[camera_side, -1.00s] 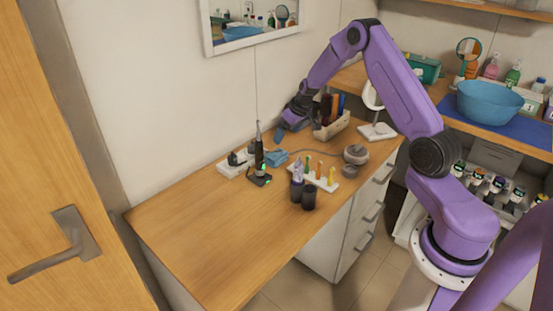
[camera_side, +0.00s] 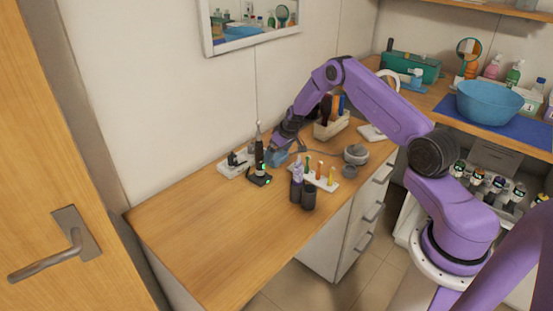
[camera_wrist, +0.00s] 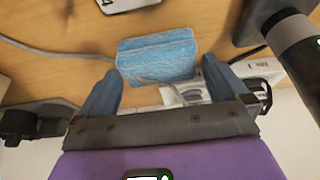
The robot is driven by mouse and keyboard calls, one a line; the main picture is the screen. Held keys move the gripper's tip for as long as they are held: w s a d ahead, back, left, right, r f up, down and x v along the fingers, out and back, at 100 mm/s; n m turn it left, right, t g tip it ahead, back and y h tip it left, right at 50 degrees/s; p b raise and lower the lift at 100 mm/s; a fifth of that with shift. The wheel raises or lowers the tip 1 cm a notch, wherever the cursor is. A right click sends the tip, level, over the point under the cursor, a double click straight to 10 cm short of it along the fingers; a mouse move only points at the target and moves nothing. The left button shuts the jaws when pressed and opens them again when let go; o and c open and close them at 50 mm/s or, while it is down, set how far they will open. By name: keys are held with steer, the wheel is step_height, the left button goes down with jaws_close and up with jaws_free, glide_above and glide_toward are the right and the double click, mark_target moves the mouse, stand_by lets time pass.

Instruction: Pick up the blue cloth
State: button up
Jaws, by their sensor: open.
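The blue cloth (camera_wrist: 157,57) lies folded on the wooden counter, and the wrist view shows it just ahead of and between my two fingers. My gripper (camera_wrist: 158,82) is open, with its blue fingers spread on either side of the cloth's near edge and nothing between them. In the side view my gripper (camera_side: 278,154) is low over the counter and mostly covers the cloth there. Whether the fingertips touch the cloth or counter cannot be told.
A dark electric toothbrush on a charger (camera_side: 260,165) stands close to my gripper. A white power strip (camera_side: 236,166) with plugs lies beside it. A white holder with colored items (camera_side: 320,178) and dark cups (camera_side: 308,195) stand nearer the front. The counter's left part is clear.

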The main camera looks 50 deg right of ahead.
steer(key=shift+x, duration=1.05)
steer(key=shift+c, duration=0.3)
steer(key=c, duration=0.6)
steer(key=shift+r, duration=0.15)
steer(key=shift+r, duration=0.6)
steer(key=s+a+r, duration=0.4)
steer(key=s+r, duration=0.7)
steer(key=s, duration=0.2)
steer(key=shift+s+r, duration=0.2)
steer(key=shift+r, duration=0.05)
